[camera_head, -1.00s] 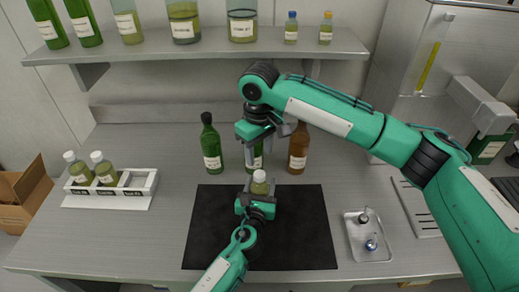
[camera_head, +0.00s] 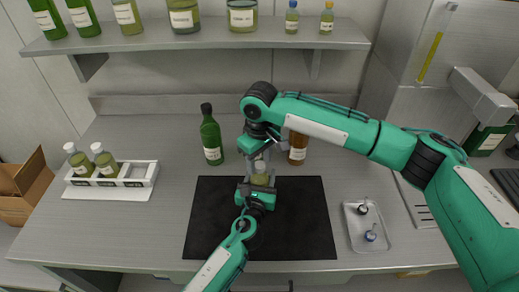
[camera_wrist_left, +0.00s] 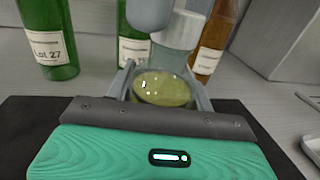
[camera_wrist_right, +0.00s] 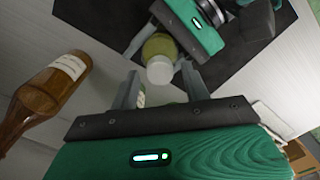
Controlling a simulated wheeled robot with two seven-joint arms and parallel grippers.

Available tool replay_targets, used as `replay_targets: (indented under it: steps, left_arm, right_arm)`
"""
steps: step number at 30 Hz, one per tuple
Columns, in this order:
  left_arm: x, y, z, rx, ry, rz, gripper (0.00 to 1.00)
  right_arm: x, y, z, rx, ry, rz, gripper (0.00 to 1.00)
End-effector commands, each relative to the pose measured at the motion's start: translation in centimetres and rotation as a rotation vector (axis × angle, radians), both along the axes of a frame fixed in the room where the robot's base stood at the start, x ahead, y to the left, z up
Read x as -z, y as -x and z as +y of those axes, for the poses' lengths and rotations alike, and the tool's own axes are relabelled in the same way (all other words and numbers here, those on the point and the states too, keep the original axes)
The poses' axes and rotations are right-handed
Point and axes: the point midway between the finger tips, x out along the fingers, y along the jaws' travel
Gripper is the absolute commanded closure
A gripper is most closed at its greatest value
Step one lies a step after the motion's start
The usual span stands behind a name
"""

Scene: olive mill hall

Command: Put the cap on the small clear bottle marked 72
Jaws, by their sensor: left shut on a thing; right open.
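My left gripper (camera_head: 258,186) is shut on a small clear bottle (camera_head: 259,179) with yellow-green oil, upright above the black mat. The bottle also shows between the left fingers in the left wrist view (camera_wrist_left: 166,90). Its top carries a pale white cap (camera_wrist_right: 159,69), seen from above in the right wrist view; how firmly it sits cannot be told. No number on the bottle is readable. My right gripper (camera_wrist_right: 161,76) is open, its fingers pointing down at the pale top, one on either side of it in the right wrist view. In the head view they partly cover the bottle.
A green bottle (camera_head: 211,138) and a brown bottle (camera_head: 297,150) stand behind the mat (camera_head: 310,220), another green one (camera_wrist_left: 133,50) between them. A white rack (camera_head: 140,171) with two capped bottles is at left. A metal tray (camera_head: 368,240) with two small items is at right.

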Motion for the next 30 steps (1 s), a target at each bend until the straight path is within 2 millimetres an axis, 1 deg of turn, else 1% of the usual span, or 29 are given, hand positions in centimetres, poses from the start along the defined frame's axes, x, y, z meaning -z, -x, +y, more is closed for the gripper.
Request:
replay_targets:
  steps: [4, 12, 14, 15, 19, 20, 28, 29, 30]
  left_arm:
    - [0.03, 0.01, -0.02, 0.0, 0.0, 0.001, 1.0]
    - [0.03, 0.01, -0.01, 0.0, 0.0, 0.001, 1.0]
    - [0.03, 0.01, -0.01, 0.0, 0.0, 0.001, 1.0]
    - [0.03, 0.01, -0.01, 0.0, 0.0, 0.001, 1.0]
    - [0.03, 0.01, -0.01, 0.0, 0.0, 0.0, 1.0]
    - [0.03, 0.01, -0.01, 0.0, 0.0, 0.0, 1.0]
    - [0.03, 0.01, -0.01, 0.0, 0.0, 0.0, 1.0]
    - [0.02, 0.01, -0.01, 0.0, 0.0, 0.0, 1.0]
    - [0.02, 0.01, -0.01, 0.0, 0.0, 0.0, 1.0]
  right_arm:
    - [0.82, -0.01, -0.01, 0.0, -0.001, -0.001, 0.53]
    - [0.92, -0.02, -0.02, 0.0, 0.0, -0.001, 0.53]
    - [0.91, -0.02, -0.02, 0.001, 0.0, -0.001, 0.62]
    - [0.91, -0.02, -0.02, 0.001, 0.0, -0.001, 0.7]
    - [0.9, -0.03, -0.03, 0.001, 0.0, -0.001, 0.96]
    - [0.89, -0.03, -0.03, 0.001, 0.0, -0.001, 0.98]
    - [0.88, -0.03, -0.02, 0.007, 0.0, -0.001, 0.98]
    - [0.88, -0.03, -0.02, 0.007, 0.0, -0.001, 0.65]
    - [0.88, -0.03, -0.02, 0.007, 0.0, -0.001, 0.57]
